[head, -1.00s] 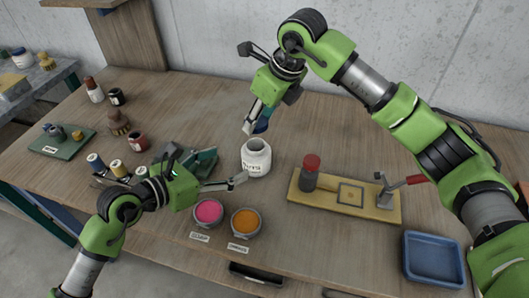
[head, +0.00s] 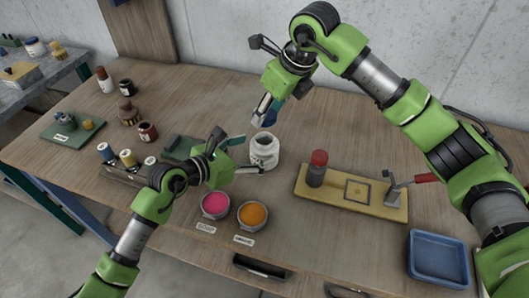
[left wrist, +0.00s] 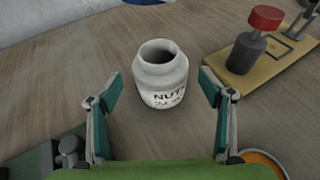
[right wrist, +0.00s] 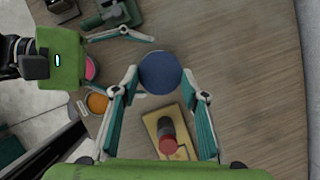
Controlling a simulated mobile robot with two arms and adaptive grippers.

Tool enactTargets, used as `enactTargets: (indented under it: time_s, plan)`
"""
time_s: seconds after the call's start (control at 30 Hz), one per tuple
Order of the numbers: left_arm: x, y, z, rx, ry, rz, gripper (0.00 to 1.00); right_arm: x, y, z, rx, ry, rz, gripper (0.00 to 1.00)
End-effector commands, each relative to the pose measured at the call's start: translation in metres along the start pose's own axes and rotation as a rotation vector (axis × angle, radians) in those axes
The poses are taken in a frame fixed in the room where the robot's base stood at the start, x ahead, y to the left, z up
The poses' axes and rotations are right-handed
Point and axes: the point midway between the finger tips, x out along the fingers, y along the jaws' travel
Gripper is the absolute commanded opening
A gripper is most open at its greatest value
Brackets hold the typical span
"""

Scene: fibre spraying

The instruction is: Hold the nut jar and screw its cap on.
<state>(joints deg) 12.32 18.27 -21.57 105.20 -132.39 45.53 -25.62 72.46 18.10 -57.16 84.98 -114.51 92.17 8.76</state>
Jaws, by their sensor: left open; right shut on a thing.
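The nut jar (head: 265,153) is white, uncapped and upright on the table; its "NUTS" label shows in the left wrist view (left wrist: 162,80). My left gripper (head: 250,155) is open, its fingers apart on either side of the jar's near side in the left wrist view (left wrist: 160,95). It is not closed on the jar. My right gripper (head: 264,112) is shut on the blue cap (right wrist: 160,73), a round disc held between its fingertips. The cap is above and behind the jar in the head view. The jar is not visible in the right wrist view.
Pink (head: 215,205) and orange (head: 252,215) bowls stand in front. A blue tray (head: 438,258) is at the right. Thread spools (head: 128,158) are at the left. Table behind the jar is clear.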

Motion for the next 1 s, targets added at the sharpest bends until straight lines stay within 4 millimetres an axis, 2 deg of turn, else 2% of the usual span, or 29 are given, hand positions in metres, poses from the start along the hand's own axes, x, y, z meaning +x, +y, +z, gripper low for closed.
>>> enactTargets:
  time_s: [0.1,0.23,0.67,0.8,0.9,1.0]
  plan:
    - [0.018,0.0,0.001,-0.001,-0.001,0.0,0.73,0.0,0.0,0.0,0.0,0.0,0.0,0.32]
    - [0.031,0.0,0.001,0.0,0.0,0.0,0.73,0.0,0.0,0.0,0.0,0.0,0.0,0.32]
    - [0.037,0.0,0.0,0.0,0.0,0.0,0.73,0.0,0.0,0.0,0.0,0.0,0.0,0.32]
    - [0.037,0.0,0.0,0.001,0.0,0.0,0.37,0.0,0.0,0.0,0.0,0.0,0.0,0.32]
    - [0.037,0.0,0.0,0.001,0.0,0.0,0.15,0.0,0.0,0.0,0.0,0.0,0.0,0.32]
    - [0.037,0.0,0.0,0.001,0.0,0.0,0.15,0.003,0.0,-0.001,0.0,0.0,0.0,0.32]
